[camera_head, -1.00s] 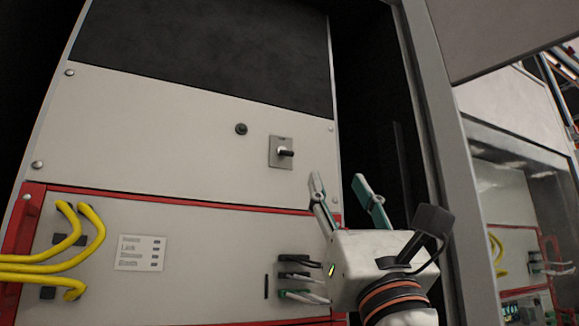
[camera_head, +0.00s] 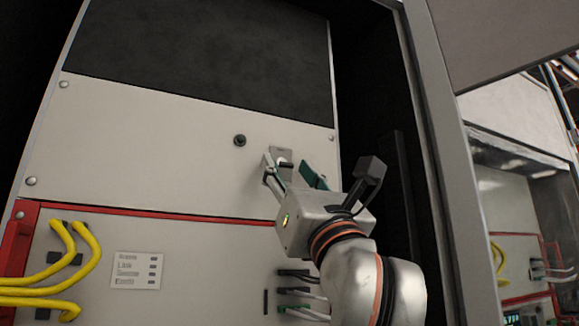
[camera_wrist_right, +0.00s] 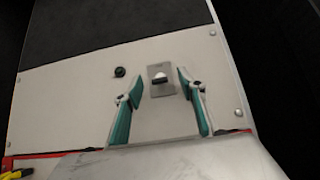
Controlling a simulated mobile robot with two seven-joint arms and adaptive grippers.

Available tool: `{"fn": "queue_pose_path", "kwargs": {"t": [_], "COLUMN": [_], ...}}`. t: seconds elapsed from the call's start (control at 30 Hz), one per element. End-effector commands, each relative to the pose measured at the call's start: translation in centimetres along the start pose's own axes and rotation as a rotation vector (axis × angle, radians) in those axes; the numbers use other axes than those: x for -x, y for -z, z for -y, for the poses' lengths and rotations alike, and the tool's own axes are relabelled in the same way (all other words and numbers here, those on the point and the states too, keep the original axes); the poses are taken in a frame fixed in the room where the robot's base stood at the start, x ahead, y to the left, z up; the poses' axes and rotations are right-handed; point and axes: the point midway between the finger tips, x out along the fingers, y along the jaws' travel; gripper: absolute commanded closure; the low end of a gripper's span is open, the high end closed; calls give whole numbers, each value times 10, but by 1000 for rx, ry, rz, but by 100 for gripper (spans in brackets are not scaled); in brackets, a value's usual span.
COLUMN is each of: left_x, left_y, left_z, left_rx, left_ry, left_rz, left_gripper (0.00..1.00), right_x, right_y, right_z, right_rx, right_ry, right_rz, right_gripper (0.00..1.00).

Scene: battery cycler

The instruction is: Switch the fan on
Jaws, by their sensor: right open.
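The fan switch, a black lever on a small grey plate (camera_head: 281,153), sits on the pale cabinet panel. In the head view my right gripper partly covers it. My right gripper (camera_head: 290,172) is open in front of the panel. In the right wrist view its two teal-padded fingers (camera_wrist_right: 158,92) stand on either side of the switch plate, with nothing between them but the switch beyond. I cannot tell whether they touch the panel. My left gripper is out of view.
A round black knob (camera_head: 240,140) is left of the switch. Below is a red-framed unit with yellow cables (camera_head: 60,265), a white label (camera_head: 137,270) and dark connectors (camera_head: 293,290). The cabinet's grey upright (camera_head: 432,130) stands right of my arm.

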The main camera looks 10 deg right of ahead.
Motion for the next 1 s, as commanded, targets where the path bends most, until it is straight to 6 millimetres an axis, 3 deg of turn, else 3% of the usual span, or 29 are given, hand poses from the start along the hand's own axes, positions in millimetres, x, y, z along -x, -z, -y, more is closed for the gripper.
{"fn": "queue_pose_path", "kwargs": {"t": [0.17, 0.3, 0.33, 0.67, 1.0], "left_x": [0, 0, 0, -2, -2], "left_y": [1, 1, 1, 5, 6], "left_z": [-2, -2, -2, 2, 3], "left_rx": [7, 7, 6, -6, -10], "left_ry": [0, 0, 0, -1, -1], "left_rz": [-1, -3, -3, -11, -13], "left_gripper": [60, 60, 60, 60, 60], "right_x": [0, 0, 0, 0, -2], "right_y": [0, 0, 0, -2, -11], "right_z": [0, 0, 0, 0, 0], "right_rx": [0, 0, 0, -1, 0], "right_ry": [0, 0, 0, 0, -1], "right_rz": [0, 0, 0, -20, -184], "right_gripper": [60, 96, 99, 99, 99]}}
